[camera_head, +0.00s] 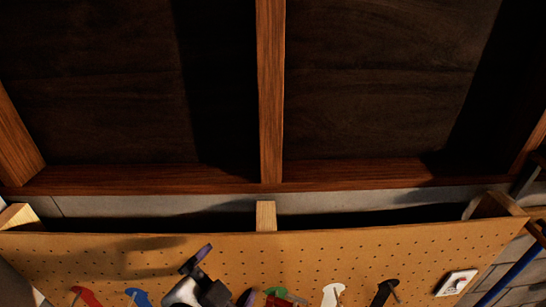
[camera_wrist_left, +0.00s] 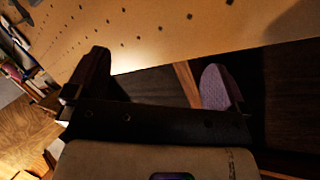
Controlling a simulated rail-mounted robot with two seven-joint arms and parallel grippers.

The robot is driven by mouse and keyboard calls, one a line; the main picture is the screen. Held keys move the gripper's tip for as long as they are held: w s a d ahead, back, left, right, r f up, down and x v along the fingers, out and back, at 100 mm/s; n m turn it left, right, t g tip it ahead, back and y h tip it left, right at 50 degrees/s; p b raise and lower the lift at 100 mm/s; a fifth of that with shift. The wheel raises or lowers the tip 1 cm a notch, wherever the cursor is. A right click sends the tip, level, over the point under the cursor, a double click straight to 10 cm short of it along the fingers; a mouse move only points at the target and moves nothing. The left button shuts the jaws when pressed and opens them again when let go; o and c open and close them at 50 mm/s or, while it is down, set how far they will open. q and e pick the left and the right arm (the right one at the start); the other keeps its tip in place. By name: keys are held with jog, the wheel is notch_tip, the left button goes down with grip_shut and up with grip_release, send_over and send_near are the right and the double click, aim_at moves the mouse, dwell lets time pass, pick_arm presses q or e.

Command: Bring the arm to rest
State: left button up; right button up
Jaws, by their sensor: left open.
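My left gripper (camera_head: 226,274) shows at the bottom of the head view, in front of a tan pegboard. In the left wrist view its two fingers stand wide apart with nothing between them (camera_wrist_left: 152,84); one inner pad looks purple and the other finger is dark. The gripper is open and empty. Most of my left arm is hidden below the head view's edge. My right gripper is in neither view.
The pegboard (camera_head: 330,252) holds several tools along the bottom, including a red one (camera_head: 87,297), a blue one (camera_head: 138,297) and a black one (camera_head: 384,292). Dark wooden framing (camera_head: 271,90) is above.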

pick_arm(q)
jog(key=s+a+f+n+g+y, duration=0.2)
jog(key=s+a+f+n, duration=0.15)
jog(key=a+f, duration=0.4)
jog(key=s+a+f+n+g+y, duration=0.15)
jog(key=a+f+n, duration=0.25)
jog(key=f, duration=0.6)
jog(key=s+a+f+n+g, duration=0.1)
jog(key=s+f+g, duration=0.5)
jog(key=s+f, duration=1)
jog(key=s+y, duration=0.1)
jog(key=s, duration=0.2)
jog(key=shift+a+n, duration=0.35)
jog(key=shift+a, duration=0.05)
